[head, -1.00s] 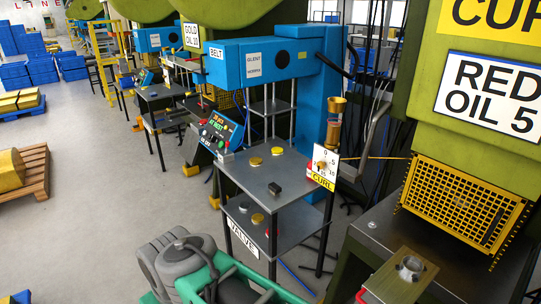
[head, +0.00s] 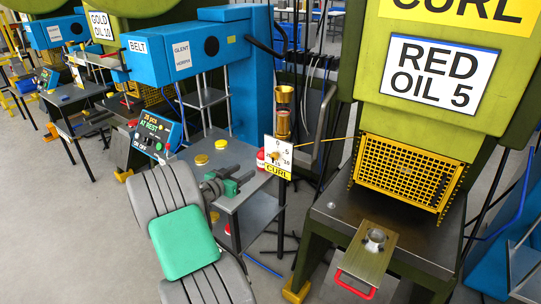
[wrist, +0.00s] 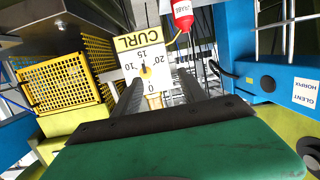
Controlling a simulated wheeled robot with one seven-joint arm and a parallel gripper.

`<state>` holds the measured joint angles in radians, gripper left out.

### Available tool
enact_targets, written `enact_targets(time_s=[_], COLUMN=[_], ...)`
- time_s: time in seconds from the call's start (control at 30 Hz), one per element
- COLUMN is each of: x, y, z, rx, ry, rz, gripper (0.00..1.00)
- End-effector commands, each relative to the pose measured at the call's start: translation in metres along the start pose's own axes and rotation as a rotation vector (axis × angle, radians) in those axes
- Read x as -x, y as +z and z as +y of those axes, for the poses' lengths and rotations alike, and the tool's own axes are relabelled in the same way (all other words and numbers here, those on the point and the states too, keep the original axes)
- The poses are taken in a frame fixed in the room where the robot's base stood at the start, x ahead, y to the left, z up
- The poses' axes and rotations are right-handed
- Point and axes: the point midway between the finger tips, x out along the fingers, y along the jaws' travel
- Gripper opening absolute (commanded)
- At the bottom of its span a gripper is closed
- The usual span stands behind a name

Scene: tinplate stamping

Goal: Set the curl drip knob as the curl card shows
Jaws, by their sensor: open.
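The curl drip knob (head: 276,155) is a small brass-coloured knob on a white numbered dial plate (head: 285,146) labelled CURL, under a brass oil cup (head: 284,97). In the wrist view the knob (wrist: 146,71) shows upside down among the numbers 0, 10, 15 and 20; its exact setting is too small to tell. The curl card (head: 438,76) on the green press reads RED OIL 5. My gripper (head: 243,181) is open and empty, a little left of and below the dial in the head view. Its dark fingers (wrist: 160,85) point toward the dial, apart from the knob.
A yellow mesh guard (head: 405,172) and a bench with a red-handled die (head: 372,250) stand right of the dial. The blue BELT machine (head: 190,55) and its table with yellow discs (head: 201,159) lie left. A red bottle (wrist: 182,14) hangs near the dial.

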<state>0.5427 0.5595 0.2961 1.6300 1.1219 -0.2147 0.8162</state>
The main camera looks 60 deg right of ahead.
Motion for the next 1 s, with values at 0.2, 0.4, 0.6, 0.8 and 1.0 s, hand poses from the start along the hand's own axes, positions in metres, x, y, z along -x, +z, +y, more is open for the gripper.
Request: enact_targets(time_s=[0.2,0.4,0.6,0.8,1.0], x=[-0.046,-0.076,-0.111,-0.122,-0.121], y=[-0.007,-0.016,-0.022,-0.023,-0.022], z=[0.036,0.041,0.043,0.042,0.042], rx=[-0.009,-0.011,-0.010,-0.008,-0.008], ry=[0.066,0.071,0.071,0.067,0.067], rz=[0.203,0.210,0.209,0.208,0.208], gripper=[0.50,0.50,0.50,0.50,0.46])
